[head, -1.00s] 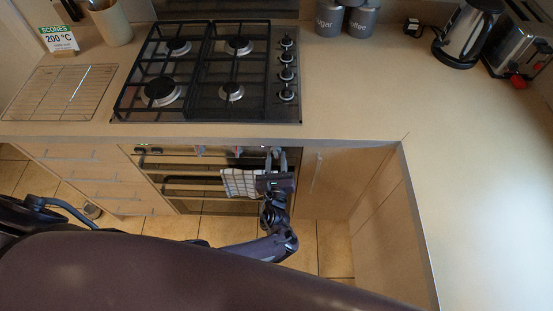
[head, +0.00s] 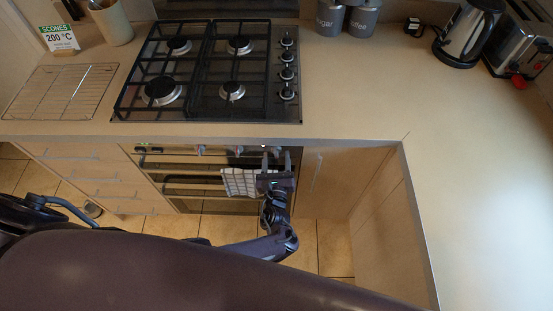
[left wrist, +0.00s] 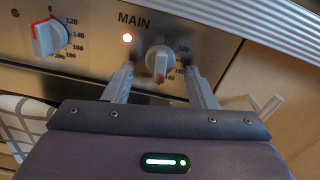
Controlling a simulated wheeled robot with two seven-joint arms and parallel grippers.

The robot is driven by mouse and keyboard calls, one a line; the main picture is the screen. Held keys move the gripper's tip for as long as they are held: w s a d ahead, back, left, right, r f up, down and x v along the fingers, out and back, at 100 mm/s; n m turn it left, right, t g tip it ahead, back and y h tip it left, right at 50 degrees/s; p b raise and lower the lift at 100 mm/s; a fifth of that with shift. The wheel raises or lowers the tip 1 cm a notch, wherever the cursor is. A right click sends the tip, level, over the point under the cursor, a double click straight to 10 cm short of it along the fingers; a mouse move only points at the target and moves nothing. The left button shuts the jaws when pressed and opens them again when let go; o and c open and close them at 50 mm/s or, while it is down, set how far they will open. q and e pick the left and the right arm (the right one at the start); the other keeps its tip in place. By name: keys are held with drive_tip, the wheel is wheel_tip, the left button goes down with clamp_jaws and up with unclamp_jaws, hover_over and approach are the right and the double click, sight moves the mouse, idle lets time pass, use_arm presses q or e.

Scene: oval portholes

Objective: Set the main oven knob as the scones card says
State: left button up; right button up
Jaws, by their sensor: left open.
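The scones card (head: 59,38) stands at the back left of the worktop and reads "SCONES 200 °C". The main oven knob (left wrist: 158,60) is a light round knob under the word MAIN in the left wrist view. Its red mark points down, at the lower part of the dial; the number there is not readable. An orange lamp glows beside it. My left gripper (head: 276,161) is at the oven front. In the left wrist view its two fingers (left wrist: 160,72) stand apart, one on each side of the main knob, with gaps to it. My right gripper is out of view.
Another knob (left wrist: 49,37), with its red mark to the upper left, sits left of the main one. A checked towel (head: 240,182) hangs on the oven handle left of my gripper. The worktop edge overhangs the panel. A hob (head: 209,112) lies above.

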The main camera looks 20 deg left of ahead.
use_arm(q)
drive_tip(key=v, duration=0.7)
drive_tip(key=shift+s+p, duration=0.35)
drive_tip(key=shift+s, duration=0.05)
drive_tip(key=shift+d, duration=0.1)
